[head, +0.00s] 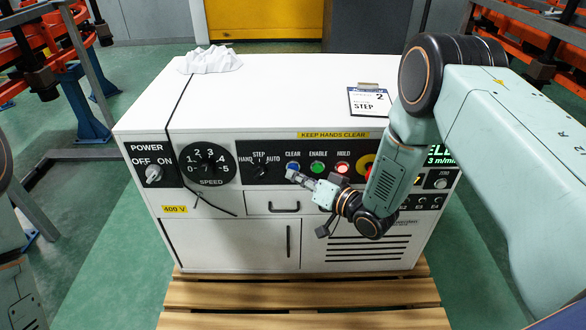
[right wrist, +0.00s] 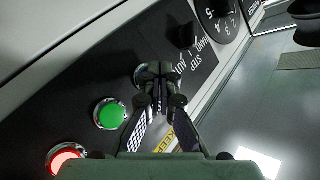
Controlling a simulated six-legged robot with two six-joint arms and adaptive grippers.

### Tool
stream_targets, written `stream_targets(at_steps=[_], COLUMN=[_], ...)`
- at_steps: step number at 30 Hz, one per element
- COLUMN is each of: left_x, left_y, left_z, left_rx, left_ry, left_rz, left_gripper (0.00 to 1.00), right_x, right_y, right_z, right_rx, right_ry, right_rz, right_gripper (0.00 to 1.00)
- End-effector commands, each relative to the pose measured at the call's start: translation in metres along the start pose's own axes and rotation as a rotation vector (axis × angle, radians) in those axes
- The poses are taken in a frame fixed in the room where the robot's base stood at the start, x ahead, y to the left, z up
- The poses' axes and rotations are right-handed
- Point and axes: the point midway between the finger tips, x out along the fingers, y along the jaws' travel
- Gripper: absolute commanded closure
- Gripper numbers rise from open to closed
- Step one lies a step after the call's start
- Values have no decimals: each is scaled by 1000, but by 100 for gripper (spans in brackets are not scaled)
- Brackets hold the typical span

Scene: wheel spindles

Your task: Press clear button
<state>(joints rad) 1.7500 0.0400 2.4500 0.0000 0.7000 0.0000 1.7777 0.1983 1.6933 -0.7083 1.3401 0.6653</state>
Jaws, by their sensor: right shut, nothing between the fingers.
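The blue CLEAR button (head: 293,166) is on the black panel of the white cabinet, left of the green ENABLE button (head: 318,167) and the red HOLD button (head: 343,169). My right gripper (head: 291,175) is shut and empty, its fingertips at the lower edge of the CLEAR button. In the right wrist view, the shut fingertips (right wrist: 158,80) cover most of the CLEAR button, and only part of its metal rim (right wrist: 146,71) shows. I cannot tell whether the tips touch it or whether it is pushed in. My left gripper is out of view.
The STEP/HAND/AUTO selector (head: 260,170), SPEED dial (head: 208,161) and POWER switch (head: 153,173) are left of the buttons. A yellow-ringed red button (head: 366,166) is to the right, partly behind my arm. A drawer handle (head: 284,209) is below. A wooden pallet (head: 300,294) lies in front.

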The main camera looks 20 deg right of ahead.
Motion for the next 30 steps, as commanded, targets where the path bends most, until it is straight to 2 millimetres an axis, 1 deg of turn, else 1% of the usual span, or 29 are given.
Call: stream_targets(at_steps=[4,16,30], left_x=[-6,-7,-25], left_y=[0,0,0], left_z=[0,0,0], left_rx=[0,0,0], left_ry=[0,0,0], left_rz=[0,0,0], left_gripper=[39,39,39], right_x=[-6,-9,-36], right_y=[-5,-7,-27], right_z=[3,7,26], right_rx=[0,1,2], right_ry=[-1,-3,-5], right_rz=[0,0,0], right_gripper=[100,100,100])
